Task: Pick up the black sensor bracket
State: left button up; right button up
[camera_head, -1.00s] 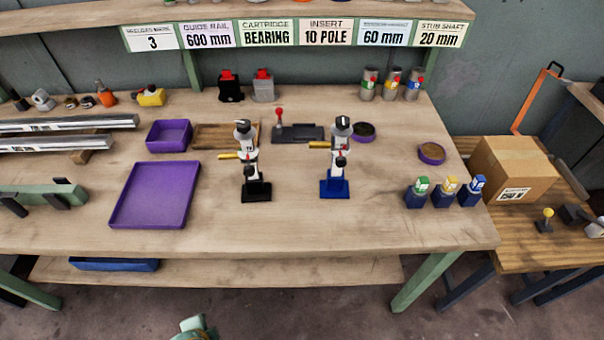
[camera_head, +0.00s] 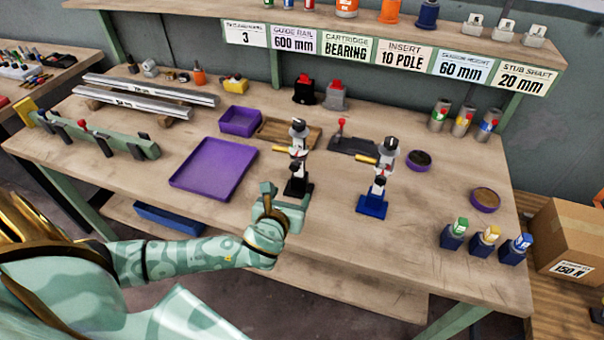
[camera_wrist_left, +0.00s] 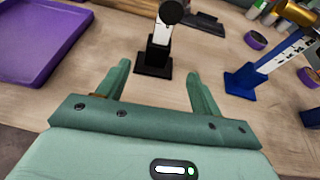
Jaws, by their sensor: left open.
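The black sensor bracket (camera_head: 299,165) stands upright on the workbench, with a black base, a pale post, a dark top and a yellow part sticking out to the left. My left gripper (camera_head: 287,193) is in front of its base, open and empty. My right gripper is not seen.
A purple tray (camera_head: 214,168) lies left of the bracket, with a smaller purple bin (camera_head: 240,121) behind it. A wooden board (camera_head: 272,131) lies behind the bracket. Several coloured blocks stand near the bench's right end. The bench (camera_head: 330,245) is bare in front of the blue bracket.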

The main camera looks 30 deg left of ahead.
aim_at(298, 180)
pick_arm(q)
jog(key=b+x, duration=0.1)
jog(key=x, duration=0.5)
jog(key=shift+w+f+b, duration=0.15)
jog(key=shift+f+b, duration=0.15)
jog(key=shift+b, duration=0.1)
jog(key=b+x, duration=0.2)
jog(key=x, duration=0.3)
jog(key=shift+w+a+f+b, duration=0.1)
jog(key=shift+w+a+b, duration=0.15)
jog(key=shift+b, duration=0.05)
jog(key=shift+s, duration=0.1)
jog(key=c, duration=1.4)
jog(key=shift+o, duration=0.2)
